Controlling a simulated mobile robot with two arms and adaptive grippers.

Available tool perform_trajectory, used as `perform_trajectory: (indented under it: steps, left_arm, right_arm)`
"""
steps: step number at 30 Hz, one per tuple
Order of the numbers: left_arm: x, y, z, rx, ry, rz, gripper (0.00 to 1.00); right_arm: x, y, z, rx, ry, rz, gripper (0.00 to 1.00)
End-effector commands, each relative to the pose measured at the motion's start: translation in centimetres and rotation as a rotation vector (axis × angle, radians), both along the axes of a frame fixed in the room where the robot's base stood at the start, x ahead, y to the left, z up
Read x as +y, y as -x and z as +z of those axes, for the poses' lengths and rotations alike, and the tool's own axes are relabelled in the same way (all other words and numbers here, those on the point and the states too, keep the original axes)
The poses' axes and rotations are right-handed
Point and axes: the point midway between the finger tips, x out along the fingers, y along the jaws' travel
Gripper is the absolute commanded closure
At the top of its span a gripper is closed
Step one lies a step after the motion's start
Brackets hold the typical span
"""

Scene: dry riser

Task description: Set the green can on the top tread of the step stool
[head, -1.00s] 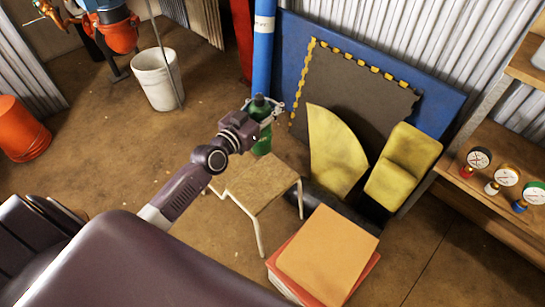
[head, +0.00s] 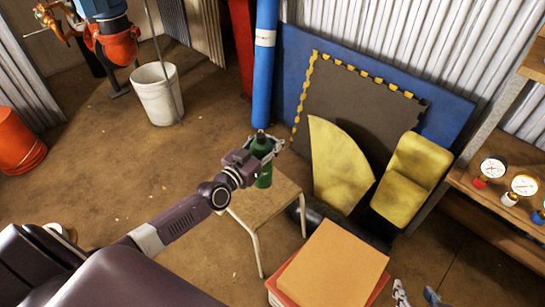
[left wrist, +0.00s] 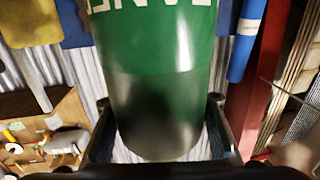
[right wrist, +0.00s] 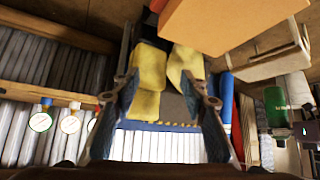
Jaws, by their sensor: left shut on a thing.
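My left gripper (head: 268,149) is shut around the green can (head: 264,168), which stands about upright. In the head view the can's lower end overlaps the far part of the step stool's tan top tread (head: 262,205); I cannot tell whether it touches. The can (left wrist: 155,75) fills the middle of the left wrist view between the fingers. The right wrist view shows the can (right wrist: 276,106) beside the stool (right wrist: 262,67) at the right. My right gripper (head: 418,297) is open and empty at the bottom right of the head view; its spread fingers also show in the right wrist view (right wrist: 170,88).
A stack with an orange top (head: 333,264) stands right of the stool. Yellow pieces (head: 410,180) and a dark mat (head: 350,105) lean behind. A blue pipe (head: 264,75) rises behind the can. A shelf with gauges (head: 492,169) is at right. Floor left of the stool is clear.

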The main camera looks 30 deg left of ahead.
Motion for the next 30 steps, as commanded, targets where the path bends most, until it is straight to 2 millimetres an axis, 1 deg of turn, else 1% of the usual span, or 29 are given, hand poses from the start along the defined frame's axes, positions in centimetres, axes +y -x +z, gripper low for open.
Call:
perform_trajectory:
  steps: [1,3,6,9,12,15,20,23,26,30]
  left_arm:
    - [0.0,-0.1,-0.4,-0.002,-0.001,0.000,1.00]
    - [0.1,-0.1,-0.9,-0.003,-0.002,0.001,1.00]
    - [0.1,-0.1,-1.6,-0.003,-0.003,0.000,1.00]
    - [0.1,-0.1,-2.2,-0.004,-0.002,0.001,1.00]
    - [0.1,-0.1,-2.8,-0.004,-0.001,0.001,1.00]
    - [0.0,-0.1,-3.1,-0.003,-0.001,0.001,1.00]
    - [0.1,-0.1,-3.4,-0.003,0.000,0.001,1.00]
    - [0.1,-0.1,-3.8,-0.003,0.000,0.001,1.00]
    - [0.0,0.0,-4.6,-0.003,-0.001,0.001,1.00]
    - [0.1,-0.1,-5.7,-0.003,-0.002,0.001,1.00]
  right_arm:
    - [0.4,-1.0,0.5,-0.051,-0.011,0.004,0.60]
    - [0.9,-2.3,1.7,-0.125,-0.028,0.009,0.60]
    - [1.6,-4.0,3.6,-0.231,-0.052,0.017,0.60]
    - [2.2,-5.4,5.7,-0.337,-0.077,0.025,0.60]
    - [2.7,-6.5,7.6,-0.427,-0.098,0.030,0.60]
    - [3.0,-7.0,8.9,-0.487,-0.113,0.035,0.60]
    - [3.2,-7.4,10.0,-0.534,-0.124,0.036,0.60]
    - [3.5,-7.7,11.1,-0.589,-0.137,0.040,0.60]
    - [3.9,-8.2,13.3,-0.691,-0.164,0.046,0.60]
    - [4.5,-8.4,17.0,-0.853,-0.205,0.055,0.60]
